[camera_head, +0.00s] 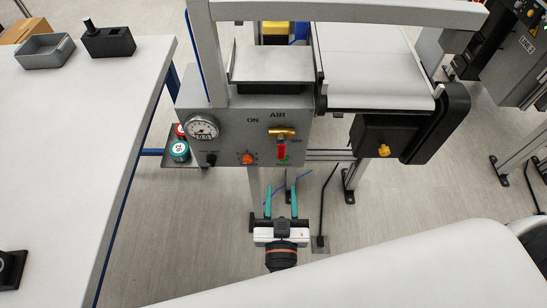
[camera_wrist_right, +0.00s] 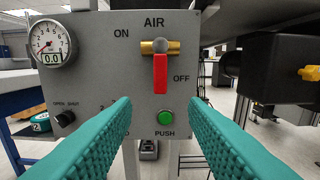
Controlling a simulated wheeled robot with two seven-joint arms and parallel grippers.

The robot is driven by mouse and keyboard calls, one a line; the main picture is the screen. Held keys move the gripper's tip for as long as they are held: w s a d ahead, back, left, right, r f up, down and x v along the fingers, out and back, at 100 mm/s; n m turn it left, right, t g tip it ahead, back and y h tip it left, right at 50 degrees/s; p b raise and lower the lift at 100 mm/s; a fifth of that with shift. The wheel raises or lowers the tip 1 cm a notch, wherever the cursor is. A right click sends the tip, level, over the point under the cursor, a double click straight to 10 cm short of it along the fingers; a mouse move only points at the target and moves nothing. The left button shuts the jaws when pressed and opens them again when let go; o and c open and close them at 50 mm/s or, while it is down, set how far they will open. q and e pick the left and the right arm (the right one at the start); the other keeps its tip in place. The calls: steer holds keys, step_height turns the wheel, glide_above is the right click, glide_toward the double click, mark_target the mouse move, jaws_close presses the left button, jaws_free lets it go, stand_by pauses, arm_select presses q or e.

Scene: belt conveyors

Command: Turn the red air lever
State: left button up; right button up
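The red air lever (camera_head: 281,152) hangs straight down from a brass valve (camera_head: 281,132) on the front of a grey control box (camera_head: 230,120). In the right wrist view the red lever (camera_wrist_right: 161,73) also points down, below the brass fitting (camera_wrist_right: 160,47), with ON at upper left and OFF at right. My right gripper (camera_head: 281,192) is open, its two teal fingers pointing at the box. In the wrist view its fingers (camera_wrist_right: 159,108) stand apart and empty, below and short of the lever. My left gripper is not in view.
A pressure gauge (camera_wrist_right: 51,43), a black knob (camera_wrist_right: 65,118) and a green push button (camera_wrist_right: 165,117) sit on the same panel. A conveyor (camera_head: 375,80) stands at the right, with a dark motor box (camera_head: 378,135). A white table (camera_head: 90,130) is at the left.

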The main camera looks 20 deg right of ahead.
mark_target(281, 157)
steer(key=x, duration=1.1)
steer(key=shift+w+d+p, duration=0.15)
steer(key=shift+w+p, duration=0.1)
steer(key=shift+p, duration=0.1)
jaws_close()
